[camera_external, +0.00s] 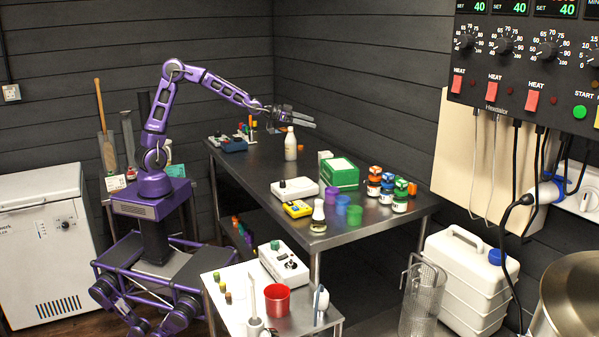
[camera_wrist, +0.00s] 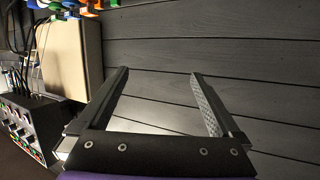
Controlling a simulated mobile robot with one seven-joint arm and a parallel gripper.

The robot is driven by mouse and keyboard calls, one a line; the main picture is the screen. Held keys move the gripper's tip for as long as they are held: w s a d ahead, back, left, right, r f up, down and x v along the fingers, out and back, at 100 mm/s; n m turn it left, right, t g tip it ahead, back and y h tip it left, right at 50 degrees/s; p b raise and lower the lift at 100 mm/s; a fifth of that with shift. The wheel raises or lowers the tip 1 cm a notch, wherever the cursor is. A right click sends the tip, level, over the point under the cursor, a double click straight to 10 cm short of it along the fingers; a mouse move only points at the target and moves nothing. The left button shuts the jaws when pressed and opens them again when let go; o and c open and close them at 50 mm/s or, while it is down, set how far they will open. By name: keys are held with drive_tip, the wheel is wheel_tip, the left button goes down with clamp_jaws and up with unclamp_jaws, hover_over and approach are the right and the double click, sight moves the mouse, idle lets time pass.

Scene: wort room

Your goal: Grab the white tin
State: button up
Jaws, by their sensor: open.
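My gripper (camera_external: 309,119) is raised above the far part of the dark steel table (camera_external: 252,170), near a white bottle (camera_external: 291,146) standing upright there. In the wrist view my gripper (camera_wrist: 160,74) is open, with only the plank wall between its fingers. I cannot clearly pick out a white tin. A small pale item (camera_external: 325,156) stands behind the left end of the green box (camera_external: 340,176) and is partly hidden, so I cannot tell if it is the tin. The wrist view shows no white tin.
Several capped jars (camera_external: 388,187) stand at the table's right. Nearer are a white scale (camera_external: 295,188), a yellow meter (camera_external: 297,209), coloured cups (camera_external: 342,205) and a flask (camera_external: 318,216). A low front table holds a red cup (camera_external: 277,300). The table's left front area is clear.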

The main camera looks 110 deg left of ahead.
drive_tip(key=s+a+f+n+g+y, duration=0.1)
drive_tip(key=s+a+f, duration=0.25)
drive_tip(key=f, duration=0.35)
drive_tip(key=s+a+f+n+g+y, duration=0.1)
drive_tip(key=s+a+f+n, duration=0.15)
drive_tip(key=s+f, duration=0.3)
approach(324, 153)
drive_tip(key=shift+m, duration=0.35)
drive_tip(key=x, duration=0.5)
drive_tip(key=shift+d+f, duration=0.25)
drive_tip(key=shift+a+r+x, duration=0.1)
drive_tip(key=shift+x, duration=1.4)
drive_tip(key=shift+a+r+x, duration=0.1)
drive_tip(key=shift+r+x, duration=0.05)
drive_tip(key=shift+x, duration=1.35)
drive_tip(key=c, duration=1.5)
